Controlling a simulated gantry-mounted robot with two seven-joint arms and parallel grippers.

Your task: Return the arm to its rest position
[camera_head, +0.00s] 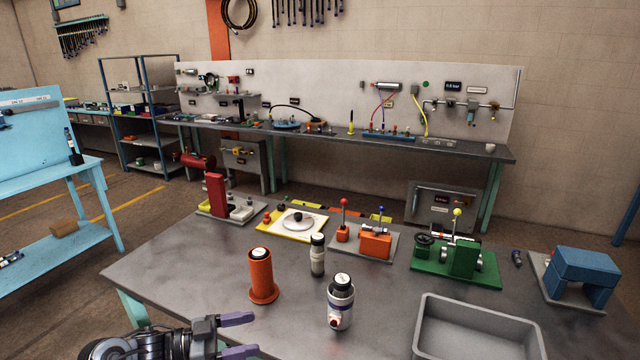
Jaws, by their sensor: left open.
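My left gripper (236,335) is at the lower left, in front of the table's near edge. Its two purple-tipped fingers point right and stand apart, with nothing between them. An orange cylinder with a flange at its foot (263,280) stands on the grey table (170,258), beyond the gripper. A grey bottle with a dark cap (317,258) and a white and grey canister with a black top and a red port (340,303) stand upright to the right of it. The gripper touches none of them. My right gripper does not show.
An empty grey bin (480,305) is at the table's front right. Along the back are a red press (216,196), an orange lever fixture (376,245), a green fixture (461,262) and a blue block stand (582,275). The table's left front part is clear.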

